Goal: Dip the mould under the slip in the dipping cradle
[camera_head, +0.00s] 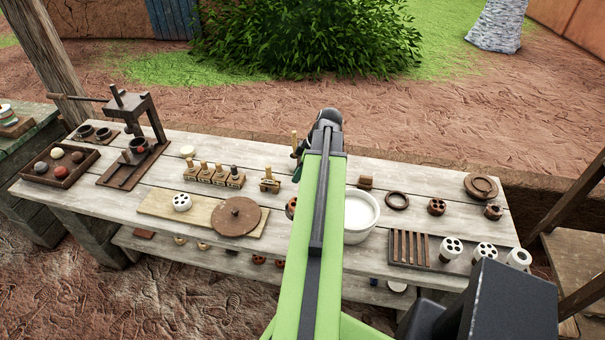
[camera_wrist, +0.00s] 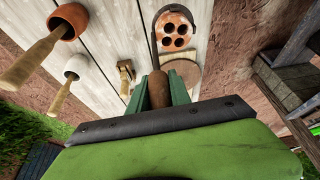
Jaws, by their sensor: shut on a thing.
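My gripper (camera_wrist: 158,98) is shut on the brown wooden handle (camera_wrist: 159,84) of a dipping cradle. The cradle's dark hoop (camera_wrist: 154,36) goes around a terracotta mould (camera_wrist: 175,29) with several round holes, in the wrist view. In the head view my gripper (camera_head: 299,163) is mostly hidden behind my arm, with the handle (camera_head: 294,139) upright beside it. A pierced brown piece (camera_head: 291,207), likely the mould, shows just left of my arm. The white basin of pale slip (camera_head: 361,213) stands right of my arm, its left side hidden. The mould appears outside it.
A round wooden disc (camera_head: 238,216) and a white pierced piece (camera_head: 181,202) lie on a board to the left. A slatted rack (camera_head: 409,248), white pierced pieces (camera_head: 484,252) and a brown ring (camera_head: 397,200) lie right of the basin. Handled stamps (camera_head: 215,175) stand behind.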

